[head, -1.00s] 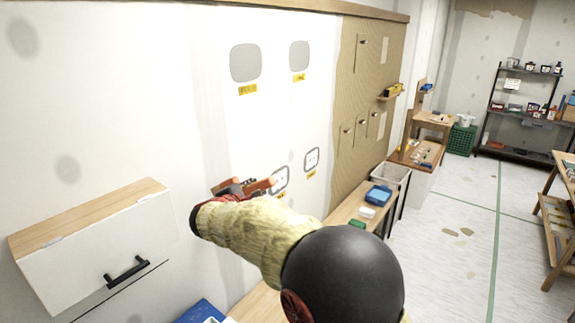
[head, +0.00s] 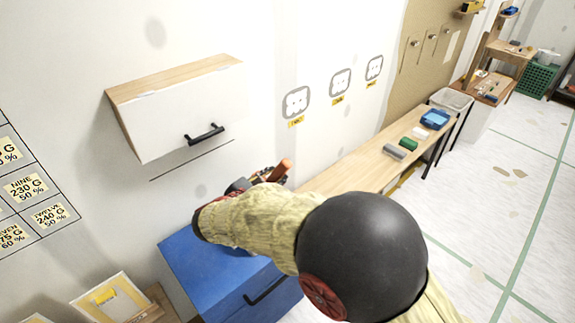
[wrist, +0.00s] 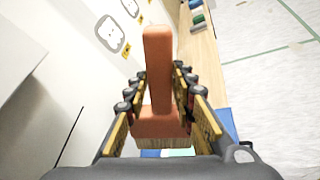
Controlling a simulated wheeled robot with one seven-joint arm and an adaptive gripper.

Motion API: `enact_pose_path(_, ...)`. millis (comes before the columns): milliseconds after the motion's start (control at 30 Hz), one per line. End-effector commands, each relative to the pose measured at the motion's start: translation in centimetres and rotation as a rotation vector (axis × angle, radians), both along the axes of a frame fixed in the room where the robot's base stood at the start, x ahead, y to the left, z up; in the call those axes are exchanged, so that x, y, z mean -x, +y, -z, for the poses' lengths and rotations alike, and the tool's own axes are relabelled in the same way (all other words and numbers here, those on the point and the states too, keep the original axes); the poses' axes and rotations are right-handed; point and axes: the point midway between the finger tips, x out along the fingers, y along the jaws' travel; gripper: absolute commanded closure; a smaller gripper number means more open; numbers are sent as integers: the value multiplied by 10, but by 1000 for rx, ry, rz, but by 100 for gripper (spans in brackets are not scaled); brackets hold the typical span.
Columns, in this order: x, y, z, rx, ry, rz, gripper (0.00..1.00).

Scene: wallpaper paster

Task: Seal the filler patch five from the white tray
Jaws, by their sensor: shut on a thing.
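My gripper (head: 268,178) is shut on a brush with an orange-red handle (head: 283,170) in the head view. In the wrist view the brush (wrist: 157,62) stands between the fingers (wrist: 158,95), handle away from the camera and pale bristles (wrist: 160,142) near it. Three outlined white patches with yellow labels show on the wall: a left one (head: 296,102), a middle one (head: 340,82) and a right one (head: 374,67). The labels are too small to read. My gripper is below and left of them, apart from the wall. I cannot make out the white tray; my arm hides part of the blue cabinet's top.
A blue cabinet (head: 222,282) stands under my forearm. A white wall cupboard (head: 178,112) with a black handle juts out above left. A wooden bench (head: 352,172) along the wall bears a grey roll, a green block and a blue box (head: 435,119).

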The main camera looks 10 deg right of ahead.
Motion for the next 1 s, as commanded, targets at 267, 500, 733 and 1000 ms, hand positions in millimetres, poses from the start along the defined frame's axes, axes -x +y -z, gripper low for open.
enact_pose_path(267, 1, 2, 12, 3, 2, -3, 100)
enact_pose_path(500, 1, 1, 36, 2, 2, -3, 100)
enact_pose_path(733, 1, 1, 61, 2, 3, -3, 100)
enact_pose_path(1000, 1, 1, 87, 2, 1, -3, 100)
